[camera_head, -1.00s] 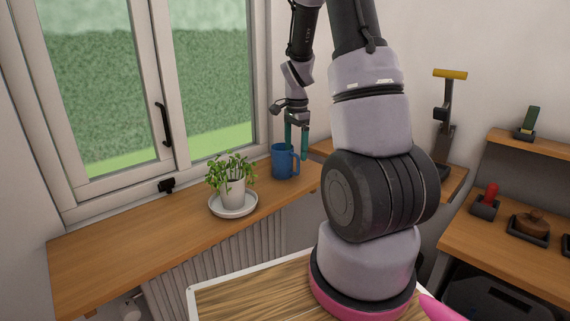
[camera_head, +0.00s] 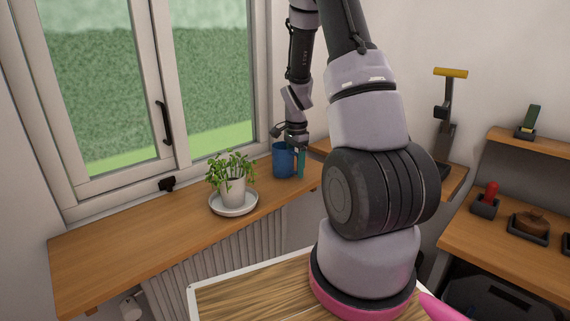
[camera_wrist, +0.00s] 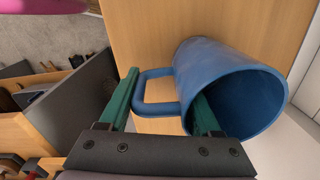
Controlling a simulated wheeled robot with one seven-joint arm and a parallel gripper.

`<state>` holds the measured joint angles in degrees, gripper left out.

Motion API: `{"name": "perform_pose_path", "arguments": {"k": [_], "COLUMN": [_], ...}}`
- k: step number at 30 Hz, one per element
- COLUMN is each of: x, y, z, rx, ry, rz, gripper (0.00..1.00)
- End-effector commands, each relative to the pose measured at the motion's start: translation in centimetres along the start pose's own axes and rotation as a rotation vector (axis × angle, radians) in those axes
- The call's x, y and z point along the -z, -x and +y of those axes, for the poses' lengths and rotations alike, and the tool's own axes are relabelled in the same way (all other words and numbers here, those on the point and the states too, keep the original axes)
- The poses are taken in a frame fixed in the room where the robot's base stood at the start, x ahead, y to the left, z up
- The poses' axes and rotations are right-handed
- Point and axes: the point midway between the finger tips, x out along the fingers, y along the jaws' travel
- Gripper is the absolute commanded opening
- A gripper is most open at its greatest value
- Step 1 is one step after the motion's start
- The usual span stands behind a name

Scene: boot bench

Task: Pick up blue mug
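The blue mug (camera_head: 283,161) stands upright on the wooden sill at its right end, beside the window. In the wrist view the mug (camera_wrist: 205,62) shows its open rim, with its handle (camera_wrist: 142,92) to the left. My gripper (camera_head: 294,156) is lowered at the mug. In the wrist view its two green fingers (camera_wrist: 166,84) are apart. The left finger is outside the handle, and the right finger appears to reach inside the mug's rim. The handle and near wall lie between them, with visible space. One finger is mostly hidden in the head view.
A potted plant (camera_head: 232,184) on a white saucer (camera_head: 234,209) stands left of the mug. The window (camera_head: 170,100) is behind the sill. The left part of the sill (camera_head: 120,248) is clear. Shelves with tools and brushes (camera_head: 486,203) are at the right.

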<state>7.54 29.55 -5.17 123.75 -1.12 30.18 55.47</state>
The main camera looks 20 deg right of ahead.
Motion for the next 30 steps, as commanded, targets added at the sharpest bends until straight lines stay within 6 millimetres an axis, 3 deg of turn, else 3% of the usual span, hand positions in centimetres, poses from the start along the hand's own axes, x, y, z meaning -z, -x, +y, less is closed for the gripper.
{"name": "perform_pose_path", "arguments": {"k": [1, 3, 4, 20, 30], "x": [0.0, 0.0, 0.0, 0.0, 0.0], "y": [0.0, 0.0, 0.0, 0.2, 2.3], "z": [0.0, 0.0, 0.0, 0.0, -0.1], "rx": [-0.001, -0.001, -0.001, 0.000, 0.002], "ry": [0.000, 0.000, 0.000, 0.000, 0.000], "rz": [0.000, 0.000, 0.000, 0.000, 0.001], "gripper": [0.32, 0.05, 0.00, 0.00, 0.00]}}
